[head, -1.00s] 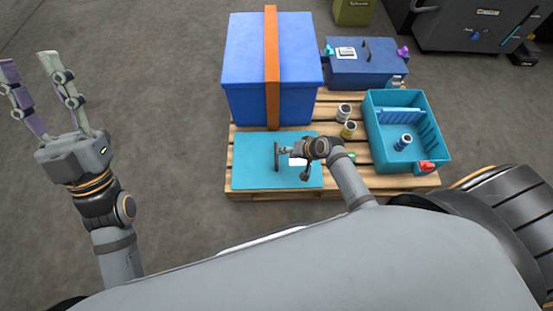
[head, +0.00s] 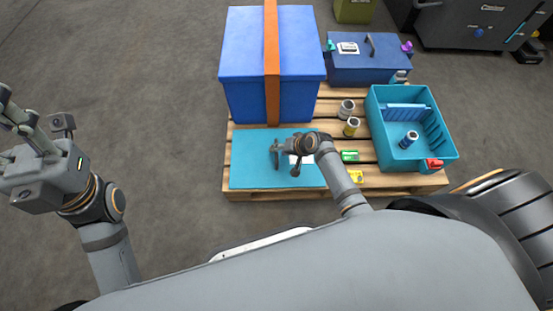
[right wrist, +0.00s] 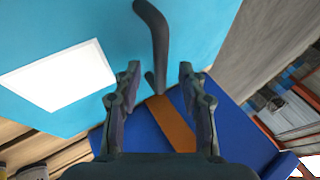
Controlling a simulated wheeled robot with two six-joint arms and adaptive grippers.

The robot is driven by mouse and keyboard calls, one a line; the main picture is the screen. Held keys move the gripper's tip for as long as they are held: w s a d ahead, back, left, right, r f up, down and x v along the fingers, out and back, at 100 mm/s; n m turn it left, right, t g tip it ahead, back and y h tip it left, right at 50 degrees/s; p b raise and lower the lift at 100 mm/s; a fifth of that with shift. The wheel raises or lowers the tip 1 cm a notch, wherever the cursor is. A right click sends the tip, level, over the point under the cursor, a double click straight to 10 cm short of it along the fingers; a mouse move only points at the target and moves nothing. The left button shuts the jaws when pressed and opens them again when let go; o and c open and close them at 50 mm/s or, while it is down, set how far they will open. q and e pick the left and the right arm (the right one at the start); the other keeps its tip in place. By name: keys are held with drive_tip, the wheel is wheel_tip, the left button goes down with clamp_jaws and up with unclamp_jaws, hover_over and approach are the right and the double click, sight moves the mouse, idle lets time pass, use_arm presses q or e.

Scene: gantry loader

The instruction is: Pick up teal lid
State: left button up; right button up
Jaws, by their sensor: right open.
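The teal lid (head: 246,165) lies flat on the pallet in front of the big blue box. It has a dark handle (head: 276,155) and a white label, which shows in the right wrist view (right wrist: 62,75). My right gripper (head: 286,148) is over the lid close to the handle. In the right wrist view its two fingers (right wrist: 157,80) are parted and empty, with the handle (right wrist: 156,35) beyond and between them. Contact with it cannot be told. My left gripper (head: 32,120) is at the far left above bare floor, partly cut off by the frame edge.
The blue box (head: 245,60) with an orange strap (head: 271,70) stands behind the lid. A teal bin (head: 378,130) holding a blue can (head: 409,140) stands on the right. Two cans (head: 347,108), a green item (head: 349,156), a yellow item (head: 355,177) and a blue toolbox (head: 365,68) share the pallet (head: 270,194).

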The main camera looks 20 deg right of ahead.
drive_tip(key=shift+x, duration=0.8)
drive_tip(key=shift+s+r, duration=0.1)
drive_tip(key=shift+r, duration=0.05)
clamp_jaws()
